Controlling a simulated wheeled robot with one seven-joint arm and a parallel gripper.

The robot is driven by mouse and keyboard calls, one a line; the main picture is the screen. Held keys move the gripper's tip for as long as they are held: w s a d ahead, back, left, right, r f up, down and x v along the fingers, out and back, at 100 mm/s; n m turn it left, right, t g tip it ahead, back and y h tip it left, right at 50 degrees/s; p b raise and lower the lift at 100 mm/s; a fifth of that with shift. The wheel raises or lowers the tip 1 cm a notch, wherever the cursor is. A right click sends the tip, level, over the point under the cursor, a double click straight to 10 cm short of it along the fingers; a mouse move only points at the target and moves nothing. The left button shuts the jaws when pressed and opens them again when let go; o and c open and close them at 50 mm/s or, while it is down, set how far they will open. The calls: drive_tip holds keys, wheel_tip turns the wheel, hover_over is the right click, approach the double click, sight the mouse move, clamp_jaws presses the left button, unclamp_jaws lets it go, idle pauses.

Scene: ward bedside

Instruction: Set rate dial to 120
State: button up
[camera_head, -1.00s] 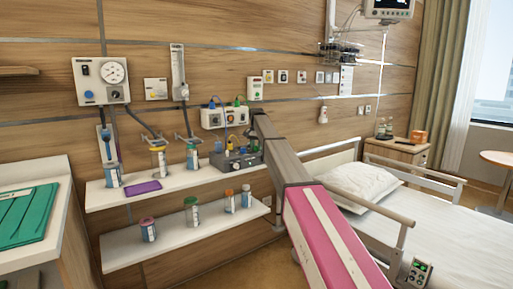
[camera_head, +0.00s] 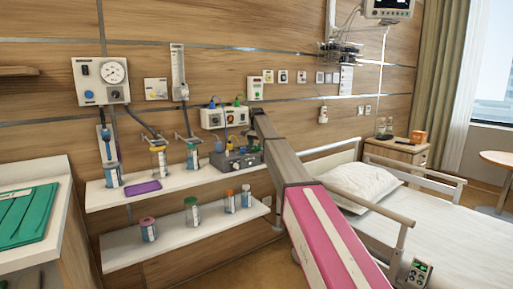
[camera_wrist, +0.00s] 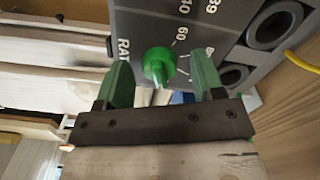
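The rate dial (camera_wrist: 158,65) is a round green knob with a pale pointer edge. It sits on a dark grey panel (camera_wrist: 215,22) with white printed numbers, "60" among them, and "RAT" lettering partly hidden by a finger. My gripper (camera_wrist: 160,62) is open, with one green finger on each side of the dial. Gaps show between the knob and both fingers in the wrist view; I cannot tell how deep the fingers reach. In the head view the grey box (camera_head: 232,160) stands on the upper shelf, by the end of my arm. The dial cannot be made out there.
Round dark sockets (camera_wrist: 274,24) and a yellow cable (camera_wrist: 303,62) lie right of the dial. On the upper shelf (camera_head: 180,185) stand bottles and a purple tray (camera_head: 143,188). More bottles stand on the lower shelf (camera_head: 180,237). A bed (camera_head: 450,215) fills the right.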

drive_tip(key=shift+r, duration=0.1)
wheel_tip(320, 180, up, 10)
drive_tip(key=shift+r, duration=0.25)
idle(0.5)
drive_tip(key=shift+s, duration=0.1)
